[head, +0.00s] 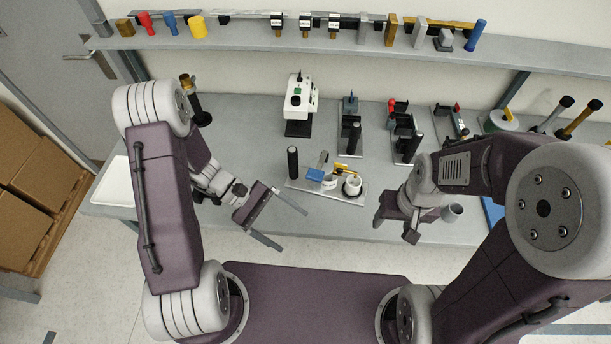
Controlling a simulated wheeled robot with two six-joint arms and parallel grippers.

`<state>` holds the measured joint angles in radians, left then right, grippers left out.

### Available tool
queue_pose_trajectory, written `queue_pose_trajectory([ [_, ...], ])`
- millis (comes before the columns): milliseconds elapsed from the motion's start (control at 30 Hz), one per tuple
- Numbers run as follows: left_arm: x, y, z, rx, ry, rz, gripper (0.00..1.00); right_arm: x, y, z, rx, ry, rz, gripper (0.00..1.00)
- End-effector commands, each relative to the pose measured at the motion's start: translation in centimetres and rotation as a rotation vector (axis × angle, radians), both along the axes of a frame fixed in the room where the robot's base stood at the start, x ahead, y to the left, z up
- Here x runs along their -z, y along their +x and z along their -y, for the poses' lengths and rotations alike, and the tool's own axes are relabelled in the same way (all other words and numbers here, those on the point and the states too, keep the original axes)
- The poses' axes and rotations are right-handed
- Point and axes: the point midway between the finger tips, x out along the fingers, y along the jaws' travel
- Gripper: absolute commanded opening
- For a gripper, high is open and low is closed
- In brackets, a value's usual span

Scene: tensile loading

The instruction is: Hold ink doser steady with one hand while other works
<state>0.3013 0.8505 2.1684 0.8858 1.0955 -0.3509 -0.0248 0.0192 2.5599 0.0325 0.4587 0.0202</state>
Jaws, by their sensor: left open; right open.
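I cannot tell for sure which thing is the ink doser. A small grey plate (300,184) at the front middle of the bench carries a black upright handle (293,163), a blue block (315,175), a yellow part (345,167) and a white cup (352,185); it may be the doser. My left gripper (292,230) is open and empty, in front of this plate and to its left, with a gap between them. My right gripper (395,228) is open near the bench's front edge, to the right of the plate. It appears empty and touches nothing that I can make out.
A shelf (240,41) with small tools runs along the wall. A white tray (115,182) lies at the left end. My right arm hides part of the bench's right side.

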Motion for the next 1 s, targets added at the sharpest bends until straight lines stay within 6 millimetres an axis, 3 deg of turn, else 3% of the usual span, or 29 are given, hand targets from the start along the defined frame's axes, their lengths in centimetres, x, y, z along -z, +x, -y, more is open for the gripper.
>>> queue_pose_trajectory([
  [200,1.1,9.1,2.2,-0.585,-0.466,-0.133,0.90,0.0,0.0,0.0,0.000,0.000,0.000,0.58],
  [300,0.5,12.5,3.5,-0.834,-0.596,-0.215,0.90,0.0,0.0,0.0,0.000,0.000,0.000,0.58],
  [400,0.4,14.4,4.1,-1.030,-0.658,-0.278,0.90,0.0,0.0,0.0,0.000,0.000,0.000,0.58],
  [633,0.9,15.7,3.7,-1.268,-0.689,-0.306,0.90,0.0,0.0,0.0,0.000,0.000,0.000,0.58],
  [867,1.2,15.8,3.5,-1.297,-0.690,-0.304,0.90,0.0,0.0,0.0,0.000,0.000,0.000,0.58],
  [1000,3.3,15.8,3.5,-1.296,-0.689,-0.305,0.90,0.0,0.0,0.0,0.000,0.000,0.000,0.58],
])
